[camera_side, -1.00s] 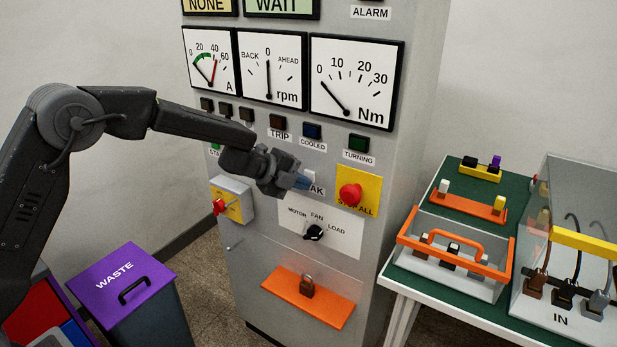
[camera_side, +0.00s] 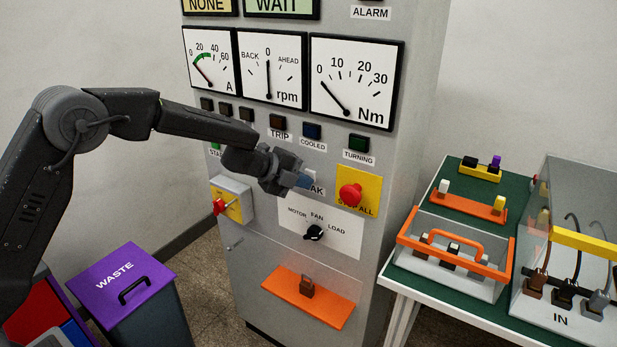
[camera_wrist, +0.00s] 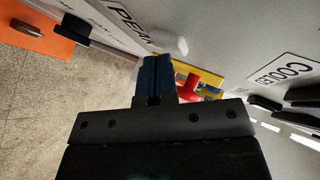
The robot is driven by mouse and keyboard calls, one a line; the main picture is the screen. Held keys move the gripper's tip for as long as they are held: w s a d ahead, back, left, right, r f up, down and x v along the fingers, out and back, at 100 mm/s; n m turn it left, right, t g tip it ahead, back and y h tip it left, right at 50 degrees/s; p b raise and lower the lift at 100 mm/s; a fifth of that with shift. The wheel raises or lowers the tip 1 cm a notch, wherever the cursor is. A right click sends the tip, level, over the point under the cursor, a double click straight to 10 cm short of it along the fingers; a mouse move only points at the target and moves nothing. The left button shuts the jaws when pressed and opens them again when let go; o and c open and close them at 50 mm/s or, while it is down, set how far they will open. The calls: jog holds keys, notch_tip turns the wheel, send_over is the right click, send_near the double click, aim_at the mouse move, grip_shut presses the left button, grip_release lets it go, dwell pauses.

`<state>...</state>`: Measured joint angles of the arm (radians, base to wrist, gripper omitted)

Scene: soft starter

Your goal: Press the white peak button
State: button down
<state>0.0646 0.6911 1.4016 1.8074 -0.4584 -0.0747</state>
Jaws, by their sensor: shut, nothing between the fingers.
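The white peak button (camera_side: 310,174) is on the grey cabinet front, partly hidden behind my fingertips in the side view. In the wrist view the white button (camera_wrist: 171,43) shows just beyond the fingertips, beside the PEAK label (camera_wrist: 132,22). My gripper (camera_side: 304,182) is shut and empty, with its blue fingertips right by the button and over part of the label. The shut fingers also show in the wrist view (camera_wrist: 155,70). I cannot tell whether they touch the button.
The red STOP ALL knob (camera_side: 350,194) on its yellow plate is close to the right of my fingertips. The rotary switch (camera_side: 313,233) is below, and the TURNING lamp (camera_side: 358,143) is above right.

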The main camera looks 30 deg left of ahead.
jog(key=shift+s, duration=0.1)
dwell(0.4)
jog(key=shift+s, duration=0.65)
jog(key=s, duration=0.5)
jog(key=shift+r, duration=0.15)
dwell(0.7)
